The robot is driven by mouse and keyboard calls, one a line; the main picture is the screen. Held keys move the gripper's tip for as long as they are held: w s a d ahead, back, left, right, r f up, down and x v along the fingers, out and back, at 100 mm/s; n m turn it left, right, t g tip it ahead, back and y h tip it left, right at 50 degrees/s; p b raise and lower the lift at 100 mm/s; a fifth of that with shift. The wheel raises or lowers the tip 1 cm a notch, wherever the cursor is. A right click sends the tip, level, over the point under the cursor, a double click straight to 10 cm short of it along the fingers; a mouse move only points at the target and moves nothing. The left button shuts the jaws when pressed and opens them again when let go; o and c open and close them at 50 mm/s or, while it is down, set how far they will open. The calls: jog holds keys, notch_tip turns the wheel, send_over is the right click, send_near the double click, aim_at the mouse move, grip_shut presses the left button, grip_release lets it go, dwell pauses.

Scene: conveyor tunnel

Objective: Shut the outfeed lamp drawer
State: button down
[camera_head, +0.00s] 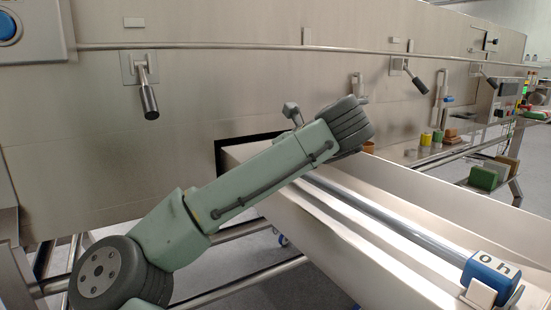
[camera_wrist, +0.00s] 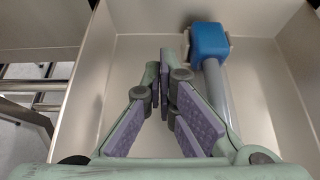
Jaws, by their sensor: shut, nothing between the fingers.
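The outfeed lamp drawer (camera_head: 440,205) is a long pale metal box standing open, pulled out of a dark-edged slot in the steel tunnel wall. In the wrist view, the drawer (camera_wrist: 125,65) fills most of the picture, with a blue block (camera_wrist: 210,45) and the tube (camera_wrist: 218,90) right of my fingers. My gripper (camera_wrist: 166,55) is shut and empty, over the drawer's inside. In the head view, my arm hides its fingers.
The tunnel wall (camera_head: 210,95) has a long rail and hanging handles (camera_head: 147,95). Small coloured blocks (camera_head: 430,138) stand beyond the drawer, and green blocks (camera_head: 484,177) sit on a side rack. Metal frame rails (camera_wrist: 30,85) lie left of the drawer.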

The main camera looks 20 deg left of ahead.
jog(key=x, duration=0.5)
jog(key=shift+w+a+f, duration=0.2)
jog(key=shift+a, duration=0.1)
jog(key=w+a, duration=0.2)
jog(key=shift+a, duration=0.3)
jog(key=shift+w+a+p, duration=0.3)
jog(key=w+a+p, duration=0.1)
jog(key=a+p, duration=0.1)
jog(key=w+a+p, duration=0.1)
jog(key=w, duration=0.1)
jog(key=shift+a+p, duration=0.35)
